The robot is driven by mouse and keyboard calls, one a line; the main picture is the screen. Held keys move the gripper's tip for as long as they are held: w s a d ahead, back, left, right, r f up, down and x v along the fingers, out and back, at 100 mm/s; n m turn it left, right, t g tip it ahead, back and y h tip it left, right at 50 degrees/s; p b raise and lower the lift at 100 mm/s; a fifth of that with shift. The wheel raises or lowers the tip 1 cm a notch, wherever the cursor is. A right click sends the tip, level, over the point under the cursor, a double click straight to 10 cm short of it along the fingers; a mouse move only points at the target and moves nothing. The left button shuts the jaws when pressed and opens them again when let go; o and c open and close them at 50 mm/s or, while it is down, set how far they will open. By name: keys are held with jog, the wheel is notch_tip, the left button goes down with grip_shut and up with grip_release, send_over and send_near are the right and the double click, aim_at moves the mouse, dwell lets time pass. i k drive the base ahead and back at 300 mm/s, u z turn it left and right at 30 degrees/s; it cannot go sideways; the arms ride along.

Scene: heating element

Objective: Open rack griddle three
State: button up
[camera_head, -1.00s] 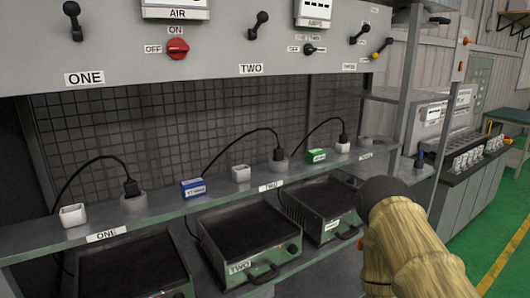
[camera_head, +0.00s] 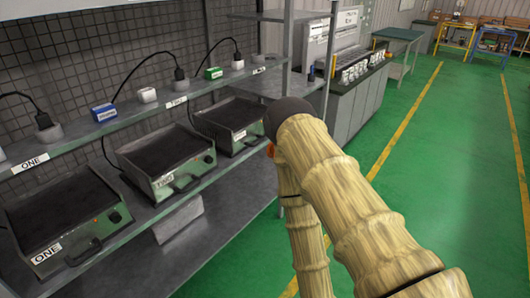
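Rack griddle three (camera_head: 222,117) is the farthest of the three griddles on the rack's lower shelf. It is a green-grey box with a dark top and a white label on its front. My arm covers part of its right front, so its handle is hard to make out. My tan-sleeved arm rises in front of the rack, bends at a dark joint near griddle three, and drops again. My gripper is not visible.
Griddle two (camera_head: 155,156) and griddle one (camera_head: 57,213) stand nearer on the same shelf. The upper shelf (camera_head: 72,131) carries plugs, cables and small boxes. A grey cabinet (camera_head: 352,104) stands beyond the rack. The green floor (camera_head: 440,150) at right is open.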

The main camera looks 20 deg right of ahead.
aim_at(234, 124)
jog(key=z, duration=0.15)
jog(key=i, duration=1.15)
jog(key=u, duration=0.5)
